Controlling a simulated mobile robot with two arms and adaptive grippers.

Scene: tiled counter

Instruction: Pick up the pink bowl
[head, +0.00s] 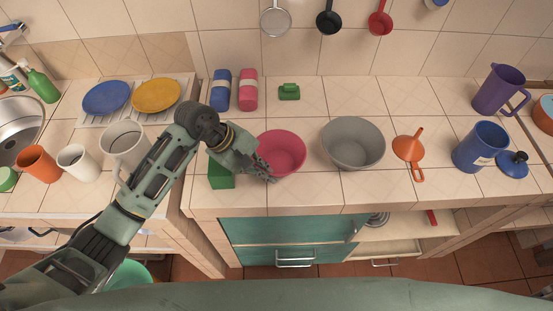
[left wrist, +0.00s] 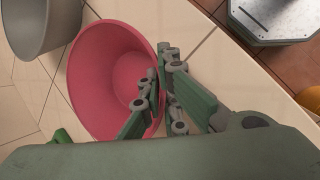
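The pink bowl (head: 282,150) stands upright on the tiled counter, left of the grey bowl. In the left wrist view the pink bowl (left wrist: 105,75) fills the left middle, with its near part hidden by my gripper. My left gripper (head: 268,174) is at the bowl's front left rim. In the left wrist view my left gripper (left wrist: 160,83) has one finger over the inside of the bowl and the other outside, with the rim between them. The fingers are close together, but whether they press on the rim is unclear. My right gripper is out of view.
The grey bowl (head: 353,144) stands close on the right. A green block (head: 221,177) is beside my left gripper. A white mug (head: 124,145) is near my left arm.

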